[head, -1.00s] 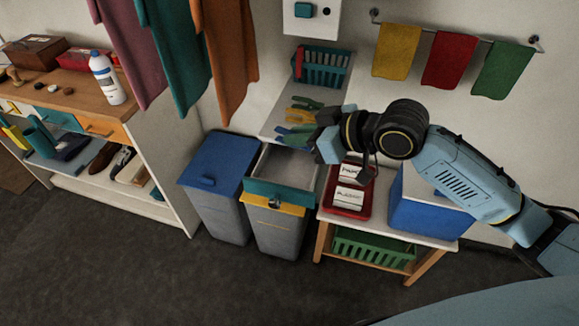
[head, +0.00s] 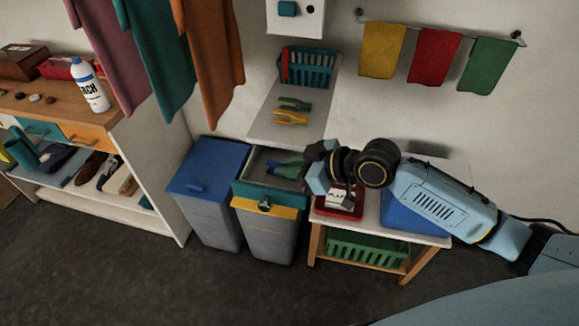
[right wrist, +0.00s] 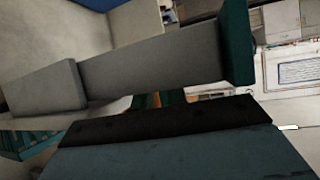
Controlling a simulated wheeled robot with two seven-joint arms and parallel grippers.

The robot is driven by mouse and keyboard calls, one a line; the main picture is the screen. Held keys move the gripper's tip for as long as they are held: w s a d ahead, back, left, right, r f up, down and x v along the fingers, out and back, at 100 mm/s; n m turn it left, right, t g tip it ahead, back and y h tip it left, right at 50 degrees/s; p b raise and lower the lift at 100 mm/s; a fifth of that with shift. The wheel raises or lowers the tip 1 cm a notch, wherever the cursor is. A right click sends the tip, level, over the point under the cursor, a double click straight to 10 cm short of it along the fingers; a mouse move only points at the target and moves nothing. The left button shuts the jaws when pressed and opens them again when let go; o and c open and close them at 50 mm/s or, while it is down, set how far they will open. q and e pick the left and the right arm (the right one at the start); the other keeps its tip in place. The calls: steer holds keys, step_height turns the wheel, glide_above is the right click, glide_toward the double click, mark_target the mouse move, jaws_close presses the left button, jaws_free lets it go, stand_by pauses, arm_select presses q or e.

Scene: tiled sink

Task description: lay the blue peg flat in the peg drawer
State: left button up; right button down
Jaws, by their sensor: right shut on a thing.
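The peg drawer (head: 270,194) is pulled open, with a teal front and a grey inside. It shows as a grey wall with a teal front in the right wrist view (right wrist: 238,45). My right gripper (head: 307,164) is at the drawer's right side, shut on the blue peg (head: 287,169). The peg juts left from the jaws over the drawer's inside. I cannot tell whether it touches the drawer floor. In the right wrist view a dark finger fills the bottom and the peg cannot be made out. My left gripper is not in view.
A green peg (head: 294,103) and a yellow peg (head: 290,117) lie on the white shelf top (head: 270,128) behind the drawer. A teal basket (head: 308,68) stands farther back. A blue-lidded bin (head: 206,170) is left; a red tray (head: 340,210) and blue box (head: 412,212) are right.

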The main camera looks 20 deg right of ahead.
steer(key=c, duration=1.9)
jaws_free()
steer(key=shift+f, duration=0.15)
steer(key=o, duration=0.5)
steer(key=shift+d+r, duration=0.1)
steer(key=shift+r, duration=0.15)
steer(key=v, duration=1.2)
steer(key=shift+p, duration=0.3)
steer(key=shift+f, duration=0.1)
